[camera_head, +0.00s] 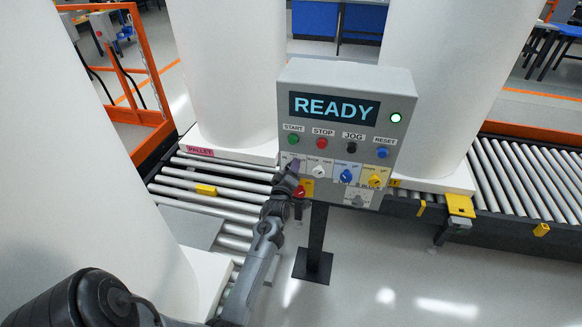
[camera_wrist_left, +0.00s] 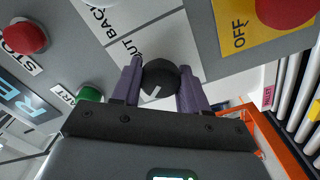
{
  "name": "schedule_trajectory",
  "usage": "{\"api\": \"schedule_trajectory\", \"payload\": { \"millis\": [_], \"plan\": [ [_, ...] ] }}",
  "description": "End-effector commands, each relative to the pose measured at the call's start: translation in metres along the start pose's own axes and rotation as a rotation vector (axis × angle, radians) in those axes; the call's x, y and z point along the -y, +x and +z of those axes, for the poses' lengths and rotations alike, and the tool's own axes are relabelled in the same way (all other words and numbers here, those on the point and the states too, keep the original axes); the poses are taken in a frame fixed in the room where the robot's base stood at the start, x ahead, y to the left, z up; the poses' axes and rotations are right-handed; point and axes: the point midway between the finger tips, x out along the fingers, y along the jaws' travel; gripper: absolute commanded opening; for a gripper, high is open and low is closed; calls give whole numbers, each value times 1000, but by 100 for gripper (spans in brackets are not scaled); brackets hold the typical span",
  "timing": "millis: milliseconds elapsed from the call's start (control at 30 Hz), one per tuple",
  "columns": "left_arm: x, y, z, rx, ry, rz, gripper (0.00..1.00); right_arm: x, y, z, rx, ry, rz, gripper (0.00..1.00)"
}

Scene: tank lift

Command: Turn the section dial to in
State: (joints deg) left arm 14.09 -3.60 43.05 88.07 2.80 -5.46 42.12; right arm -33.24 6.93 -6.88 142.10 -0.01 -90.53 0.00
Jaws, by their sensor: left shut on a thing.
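The grey control panel (camera_head: 300,80) stands on a black post, with a row of dials below its buttons. My left gripper (camera_head: 292,167) is at the leftmost dial of that row and mostly hides it in the head view. In the left wrist view this is a dark round dial (camera_wrist_left: 160,80) with a short white mark, beside an OUT label (camera_wrist_left: 131,50). It fits the section dial; its name is not readable. The purple fingers of my left gripper (camera_wrist_left: 160,70) are shut on it from both sides. The IN label is not visible. My right gripper is out of view.
A white dial (camera_head: 319,171), a blue dial (camera_head: 346,176) and a yellow dial (camera_head: 375,181) sit to the right. A red knob (camera_head: 300,191) is just below my gripper. The screen (camera_head: 335,107) reads READY. Roller conveyors (camera_head: 525,185) and white tanks (camera_head: 225,70) surround the panel.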

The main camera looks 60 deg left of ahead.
Motion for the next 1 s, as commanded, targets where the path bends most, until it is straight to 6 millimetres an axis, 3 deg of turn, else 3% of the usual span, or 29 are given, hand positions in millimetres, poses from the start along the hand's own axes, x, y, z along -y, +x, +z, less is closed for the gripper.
{"api": "schedule_trajectory", "payload": {
  "millis": [500, 1000],
  "plan": [
    [0, 0, 0, 1, -347, -2, 13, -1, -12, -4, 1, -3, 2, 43],
    [1, 0, 0, 0, -411, -1, 13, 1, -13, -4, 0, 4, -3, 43]
  ]
}}
